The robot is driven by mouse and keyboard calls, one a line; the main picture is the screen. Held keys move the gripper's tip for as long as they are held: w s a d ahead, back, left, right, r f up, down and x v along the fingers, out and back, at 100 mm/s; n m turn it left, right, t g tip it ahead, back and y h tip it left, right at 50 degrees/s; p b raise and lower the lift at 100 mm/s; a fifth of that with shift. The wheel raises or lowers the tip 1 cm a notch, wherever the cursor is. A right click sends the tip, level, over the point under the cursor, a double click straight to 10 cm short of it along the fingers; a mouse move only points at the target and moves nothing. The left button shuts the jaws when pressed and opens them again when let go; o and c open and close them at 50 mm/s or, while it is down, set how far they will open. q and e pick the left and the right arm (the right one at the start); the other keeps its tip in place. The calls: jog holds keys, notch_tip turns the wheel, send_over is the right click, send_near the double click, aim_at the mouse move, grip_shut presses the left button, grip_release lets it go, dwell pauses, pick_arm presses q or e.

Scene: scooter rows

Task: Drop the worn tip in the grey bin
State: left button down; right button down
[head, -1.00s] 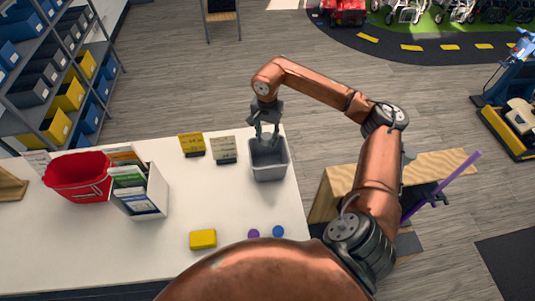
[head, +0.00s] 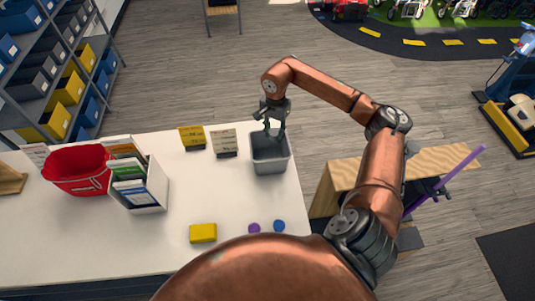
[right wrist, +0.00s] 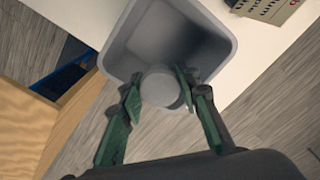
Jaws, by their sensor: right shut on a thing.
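The grey bin (head: 270,164) stands at the right end of the white table. My right gripper (head: 274,134) is over its far part, fingers pointing down, with the tips at about rim height. In the right wrist view, the gripper (right wrist: 160,95) is shut on a grey round piece, the worn tip (right wrist: 161,87). The tip shows against the bin's opening (right wrist: 205,40); its exact height above the bin floor I cannot tell. My left gripper is out of view.
On the white table (head: 105,228) are a red bucket (head: 80,172), a white file holder (head: 151,193), a yellow block (head: 203,233), two small discs (head: 254,228) and two standing cards (head: 223,141) near the bin. A wooden-topped bench (head: 338,184) stands right of the table.

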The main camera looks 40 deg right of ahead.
jog(key=c, duration=1.4)
grip_release()
jog(key=shift+o, duration=0.2)
notch_tip(320, 180, up, 12)
